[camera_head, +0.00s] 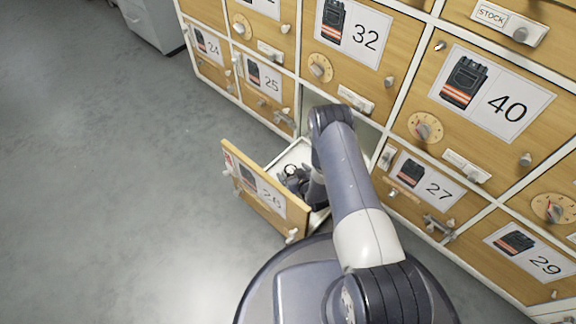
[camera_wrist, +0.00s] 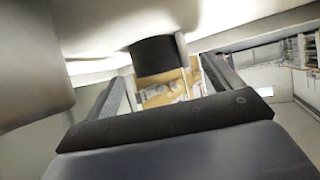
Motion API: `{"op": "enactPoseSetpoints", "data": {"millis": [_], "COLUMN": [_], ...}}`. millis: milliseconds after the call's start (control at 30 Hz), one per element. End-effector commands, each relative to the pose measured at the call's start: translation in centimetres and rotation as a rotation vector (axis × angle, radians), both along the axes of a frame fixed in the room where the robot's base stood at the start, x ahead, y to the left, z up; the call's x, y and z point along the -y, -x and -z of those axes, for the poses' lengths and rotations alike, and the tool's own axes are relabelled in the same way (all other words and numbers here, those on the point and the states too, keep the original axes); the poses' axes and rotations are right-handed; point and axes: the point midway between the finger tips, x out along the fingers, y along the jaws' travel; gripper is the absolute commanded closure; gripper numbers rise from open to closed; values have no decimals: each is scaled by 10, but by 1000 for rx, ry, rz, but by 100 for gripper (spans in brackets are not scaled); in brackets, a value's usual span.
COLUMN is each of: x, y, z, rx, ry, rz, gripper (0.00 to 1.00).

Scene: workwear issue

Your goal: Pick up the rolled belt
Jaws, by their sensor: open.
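The rolled belt (camera_wrist: 158,57) shows in the wrist view as a short, dark, rounded roll against a pale surface. It lies ahead of and between the two fingers of my gripper (camera_wrist: 163,78), which are spread apart with a gap on both sides. I cannot tell how far the roll is from the fingertips. In the head view my gripper (camera_head: 293,179) is down inside the open drawer numbered 26 (camera_head: 262,192). My arm and gripper cover much of the drawer's inside, and I cannot make out the belt clearly there.
The drawer's white side walls (camera_head: 288,154) and wooden front stand close around my gripper. Closed numbered fronts surround it, with drawer 27 (camera_head: 425,188) to the right and drawer 25 (camera_head: 265,82) to the upper left. Grey floor (camera_head: 110,200) is clear on the left.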

Motion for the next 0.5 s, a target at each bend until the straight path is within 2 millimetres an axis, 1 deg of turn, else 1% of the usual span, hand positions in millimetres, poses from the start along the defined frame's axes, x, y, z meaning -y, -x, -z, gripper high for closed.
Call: {"op": "enactPoseSetpoints", "data": {"millis": [133,167,500], "x": [0,0,0], "y": [0,0,0], "z": [0,0,0], "rx": [0,0,0], "ry": [0,0,0], "rz": [0,0,0], "gripper": [13,15,43]}}
